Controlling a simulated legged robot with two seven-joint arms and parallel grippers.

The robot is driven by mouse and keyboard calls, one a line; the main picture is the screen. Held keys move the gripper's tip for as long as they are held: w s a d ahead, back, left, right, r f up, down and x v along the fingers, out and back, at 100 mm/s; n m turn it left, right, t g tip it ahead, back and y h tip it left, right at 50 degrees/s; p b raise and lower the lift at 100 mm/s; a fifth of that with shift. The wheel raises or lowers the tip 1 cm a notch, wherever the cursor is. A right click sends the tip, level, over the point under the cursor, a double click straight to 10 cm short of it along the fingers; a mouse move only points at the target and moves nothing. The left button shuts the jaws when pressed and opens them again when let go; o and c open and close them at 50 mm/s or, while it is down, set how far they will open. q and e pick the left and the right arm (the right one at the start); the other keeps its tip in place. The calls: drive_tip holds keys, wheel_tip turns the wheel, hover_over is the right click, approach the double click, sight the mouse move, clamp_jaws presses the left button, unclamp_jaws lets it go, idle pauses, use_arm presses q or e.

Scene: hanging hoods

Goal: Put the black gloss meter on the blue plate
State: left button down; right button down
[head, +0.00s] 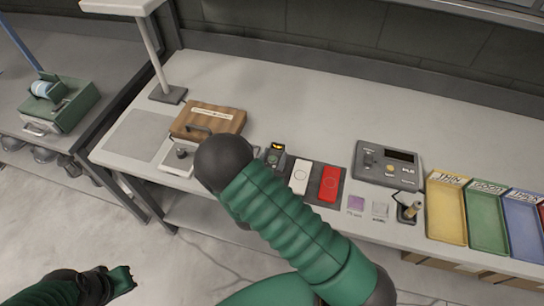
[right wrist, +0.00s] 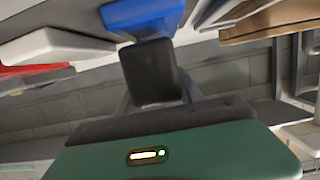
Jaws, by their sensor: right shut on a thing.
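My right gripper (right wrist: 152,82) is mostly hidden behind that wrist in the head view. In the right wrist view it is shut on a dark block, apparently the same meter. A blue piece (right wrist: 145,17) shows right beyond the block; I cannot tell whether it belongs to it. The blue plate (head: 522,224) is a shallow tray at the right of the bench. My left gripper (head: 122,280) hangs low at the left, empty, its jaw gap unclear.
A white device (head: 300,177) and a red device (head: 330,184) lie just right of the meter. A grey console (head: 388,163), small sample squares and a holder (head: 409,208) lie between them and the trays. A wooden case (head: 207,121) stands left. The bench's back strip is clear.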

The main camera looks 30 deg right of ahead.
drive_tip(key=shift+a+f, duration=0.1)
drive_tip(key=shift+a, duration=0.2)
use_arm(q)
drive_tip(key=shift+a+f+b, duration=0.3)
drive_tip(key=shift+a+f, duration=0.05)
use_arm(e)
drive_tip(key=shift+f, duration=0.1)
use_arm(q)
drive_tip(key=shift+d+f, duration=0.1)
drive_tip(key=shift+d, duration=0.05)
use_arm(e)
drive_tip(key=shift+d+f, duration=0.1)
drive_tip(key=shift+f, duration=0.05)
drive_tip(key=c, duration=0.7)
unclamp_jaws()
use_arm(q)
drive_tip(key=shift+s, duration=0.1)
use_arm(e)
drive_tip(key=shift+f, duration=0.1)
